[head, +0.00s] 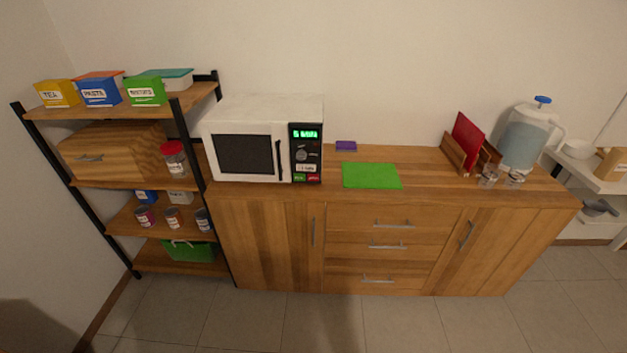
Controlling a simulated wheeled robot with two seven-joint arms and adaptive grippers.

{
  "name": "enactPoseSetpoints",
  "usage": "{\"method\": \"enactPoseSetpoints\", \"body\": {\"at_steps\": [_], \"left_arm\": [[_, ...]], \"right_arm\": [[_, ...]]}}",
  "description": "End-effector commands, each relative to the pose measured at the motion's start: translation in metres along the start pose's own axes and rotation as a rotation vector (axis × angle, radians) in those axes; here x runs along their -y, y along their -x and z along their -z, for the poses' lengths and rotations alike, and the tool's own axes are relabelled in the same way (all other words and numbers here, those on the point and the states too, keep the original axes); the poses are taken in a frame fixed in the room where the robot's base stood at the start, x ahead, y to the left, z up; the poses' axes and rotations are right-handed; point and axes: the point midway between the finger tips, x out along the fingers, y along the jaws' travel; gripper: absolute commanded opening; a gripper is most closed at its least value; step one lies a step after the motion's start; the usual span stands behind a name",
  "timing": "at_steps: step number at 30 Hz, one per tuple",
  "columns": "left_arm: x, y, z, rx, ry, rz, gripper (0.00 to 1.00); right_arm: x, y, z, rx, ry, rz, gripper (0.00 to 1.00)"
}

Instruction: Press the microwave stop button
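A white microwave (265,110) stands on the left end of the wooden cabinet (425,165), with its door closed. Its black control panel (305,152) is on the right side of its front. The panel has a green lit display (306,134), a round knob and small buttons. At the panel's bottom are a green button (299,178) and a red button (313,178); their lettering is too small to read surely. Neither of my grippers is in view.
A shelf rack (188,98) with boxes, cans and a jar (173,160) stands left of the microwave. A green mat (371,175) and a purple item (346,145) lie to its right. A water pitcher (528,135) and glasses stand far right. The floor (350,325) in front is clear.

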Motion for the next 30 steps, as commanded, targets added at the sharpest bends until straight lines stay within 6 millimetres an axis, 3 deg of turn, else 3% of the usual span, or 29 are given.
{"method": "enactPoseSetpoints", "body": {"at_steps": [1, 7, 30], "left_arm": [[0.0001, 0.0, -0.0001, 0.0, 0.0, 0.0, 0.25], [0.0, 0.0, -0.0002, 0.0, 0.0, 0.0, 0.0], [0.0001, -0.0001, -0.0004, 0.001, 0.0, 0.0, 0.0]], "right_arm": [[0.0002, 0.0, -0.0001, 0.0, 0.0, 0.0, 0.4], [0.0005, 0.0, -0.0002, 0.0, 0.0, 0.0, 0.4], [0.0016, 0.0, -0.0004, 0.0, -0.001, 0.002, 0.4]]}}
